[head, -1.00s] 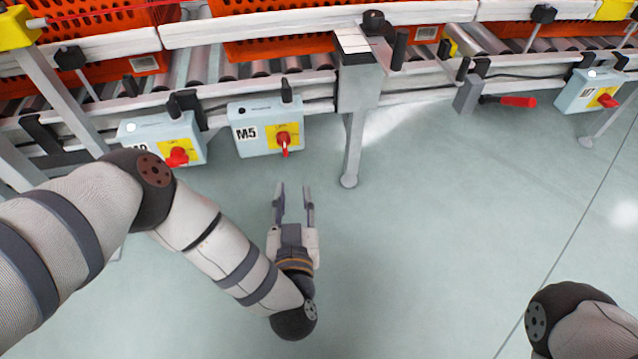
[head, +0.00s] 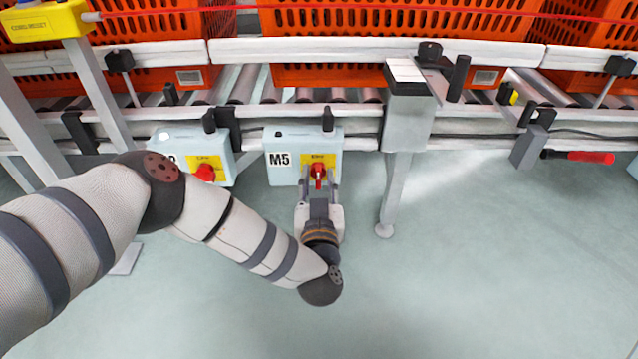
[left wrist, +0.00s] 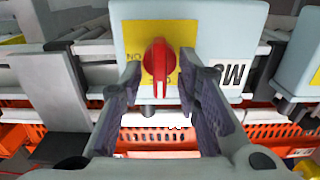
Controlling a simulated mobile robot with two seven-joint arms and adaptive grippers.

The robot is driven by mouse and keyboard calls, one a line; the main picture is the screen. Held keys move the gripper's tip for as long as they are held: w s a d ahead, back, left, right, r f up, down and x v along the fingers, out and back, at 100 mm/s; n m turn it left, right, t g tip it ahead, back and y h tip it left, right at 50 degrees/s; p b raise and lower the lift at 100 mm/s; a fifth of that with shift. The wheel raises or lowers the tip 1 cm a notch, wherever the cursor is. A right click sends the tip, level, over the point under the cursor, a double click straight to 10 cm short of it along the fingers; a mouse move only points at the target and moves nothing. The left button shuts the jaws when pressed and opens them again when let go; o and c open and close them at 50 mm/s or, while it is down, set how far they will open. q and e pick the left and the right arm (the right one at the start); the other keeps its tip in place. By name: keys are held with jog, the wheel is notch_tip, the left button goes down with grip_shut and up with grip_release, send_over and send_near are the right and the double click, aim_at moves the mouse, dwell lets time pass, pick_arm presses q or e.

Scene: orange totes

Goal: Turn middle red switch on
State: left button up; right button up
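The middle red switch (head: 318,172) is a red rotary knob on a yellow plate on the pale blue M5 box (head: 278,143). In the left wrist view the red knob (left wrist: 158,66) stands along the picture's vertical, with part of the plate lettering beside it. My left gripper (head: 318,187) is right at the knob, below it in the head view. In the left wrist view its fingers (left wrist: 160,85) are apart, one on each side of the knob, with gaps showing; I see no contact. My right gripper is not in view.
Another box with a red knob (head: 205,173) is to the left, partly behind my left arm. A conveyor leg (head: 396,190) stands to the right of the M5 box. A red handle (head: 590,157) is at the far right. Orange totes (head: 390,45) sit above.

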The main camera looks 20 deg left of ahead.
pick_arm(q)
grip_shut()
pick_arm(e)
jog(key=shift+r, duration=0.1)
pick_arm(q)
jog(key=m+p, duration=0.2)
jog(key=shift+d+r+p, duration=0.15)
jog(key=shift+r+p, duration=0.15)
jog(key=m+p, duration=0.1)
jog(key=m, duration=0.1)
jog(key=shift+f+m+p, duration=0.1)
jog(key=shift+m+p, duration=0.25)
jog(key=shift+m, duration=0.05)
jog(key=m, duration=0.2)
jog(key=shift+f+m+p, duration=0.15)
jog(key=shift+m+p, duration=0.15)
jog(key=shift+p, duration=0.05)
jog(key=m, duration=0.3)
jog(key=shift+f+m, duration=0.15)
jog(key=shift+m, duration=0.25)
jog(key=shift+f+m, duration=0.2)
jog(key=shift+m, duration=3.1)
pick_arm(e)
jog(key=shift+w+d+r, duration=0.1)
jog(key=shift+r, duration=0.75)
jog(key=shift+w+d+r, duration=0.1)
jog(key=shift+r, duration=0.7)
